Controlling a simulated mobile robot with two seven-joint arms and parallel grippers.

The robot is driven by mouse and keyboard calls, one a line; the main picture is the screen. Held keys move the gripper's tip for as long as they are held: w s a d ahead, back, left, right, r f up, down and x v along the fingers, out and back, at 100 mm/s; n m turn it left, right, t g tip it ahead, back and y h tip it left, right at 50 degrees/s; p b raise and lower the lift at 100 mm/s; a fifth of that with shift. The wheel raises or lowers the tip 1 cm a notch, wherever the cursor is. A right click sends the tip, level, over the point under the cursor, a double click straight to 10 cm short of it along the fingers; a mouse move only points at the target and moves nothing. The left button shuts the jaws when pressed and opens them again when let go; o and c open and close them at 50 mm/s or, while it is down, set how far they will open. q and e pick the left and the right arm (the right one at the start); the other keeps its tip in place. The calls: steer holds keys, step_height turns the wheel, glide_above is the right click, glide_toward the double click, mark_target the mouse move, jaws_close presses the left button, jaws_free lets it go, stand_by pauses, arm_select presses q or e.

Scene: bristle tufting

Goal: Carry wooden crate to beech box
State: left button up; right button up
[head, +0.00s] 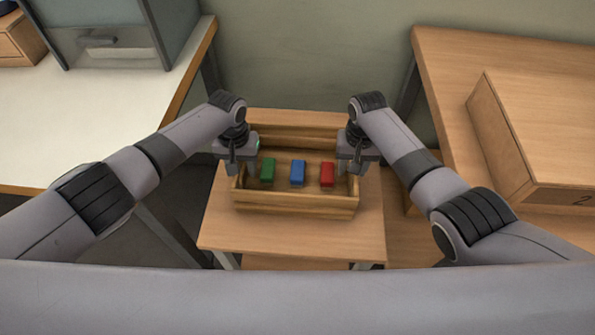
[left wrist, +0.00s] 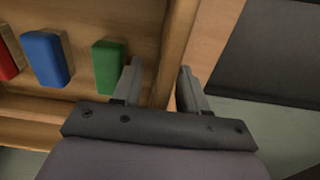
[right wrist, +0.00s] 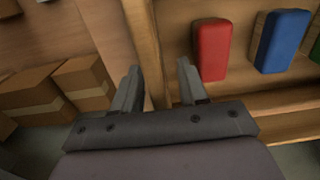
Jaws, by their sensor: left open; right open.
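The wooden crate (head: 297,203) stands on a small wooden table and holds a green block (head: 267,171), a blue block (head: 297,172) and a red block (head: 327,174). My left gripper (head: 236,166) is open at the crate's left end. In the left wrist view the crate's end wall (left wrist: 178,35) runs between its fingers. My right gripper (head: 355,166) is open at the right end. In the right wrist view the other end wall (right wrist: 145,35) lies between its fingers. I cannot tell if the fingers touch the walls. A beech-coloured box (head: 535,150) marked 2 sits on the right-hand table.
The small table (head: 290,240) has bare wood in front of the crate. A white-topped bench (head: 90,130) with a grey cabinet (head: 110,35) is at left. Another wooden box (head: 15,42) stands at far left. Taped cartons (right wrist: 82,80) show low in the right wrist view.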

arm_select(q)
jaws_close()
arm_select(e)
jaws_close()
arm_select(q)
steer(key=shift+r, duration=0.1)
arm_select(e)
steer(key=shift+r, duration=0.15)
